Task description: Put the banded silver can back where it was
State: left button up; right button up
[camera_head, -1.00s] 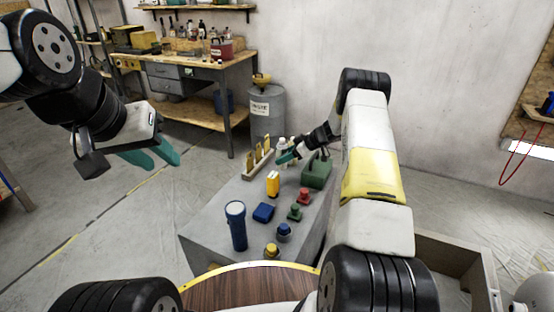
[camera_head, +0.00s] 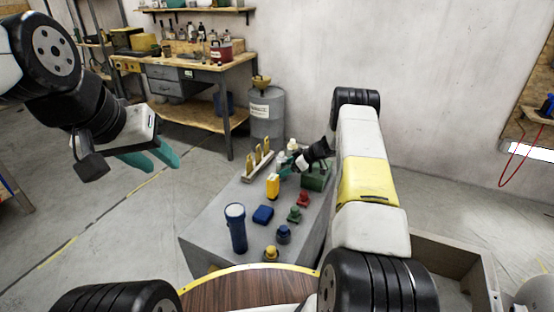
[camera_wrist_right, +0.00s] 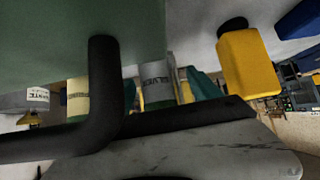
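The silver can (camera_wrist_right: 157,85), with a dark lettered band, shows in the right wrist view, partly hidden behind my black gripper body. Teal fingers of my right gripper (camera_wrist_right: 168,90) show on both sides of it; whether they touch it is unclear. In the head view my right gripper (camera_head: 287,169) is low at the back of the grey table (camera_head: 205,222), left of the green box (camera_head: 316,178). Small pale cans (camera_head: 281,158) stand by it there, too small to tell apart. My left gripper (camera_head: 150,158) is open and empty, away to the left.
A yellow-banded can (camera_wrist_right: 78,95) stands near the silver can. A rack with yellow pieces (camera_head: 258,160), a yellow bottle (camera_head: 273,185), a blue box (camera_head: 263,214), a blue flashlight (camera_head: 237,228) and several small knobbed pieces crowd the table. The green box's black handle (camera_wrist_right: 104,85) is close to my right gripper.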

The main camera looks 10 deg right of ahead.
jog(key=v, duration=1.1)
jog(key=shift+d+r, duration=0.2)
jog(key=s+a+r+m+h, duration=0.1)
jog(key=s+a+r, duration=0.2)
jog(key=s+r, duration=0.35)
jog(key=s+a+r+m+g+h, duration=0.1)
jog(key=s+a+r+m, duration=0.2)
jog(key=r, duration=0.7)
jog(key=s+a+r+h, duration=0.1)
jog(key=s+a+r, duration=0.2)
jog(key=s+r, duration=0.45)
jog(key=s+r+m+t+h, duration=0.1)
jog(key=s+r+m, duration=0.2)
jog(key=s, duration=0.9)
jog(key=s+a+r+m+t+h, duration=0.1)
jog(key=s+r+m, duration=0.3)
jog(key=s, duration=0.8)
jog(key=shift+a+h, duration=0.2)
jog(key=shift+h, duration=0.5)
jog(key=shift+s+r, duration=0.1)
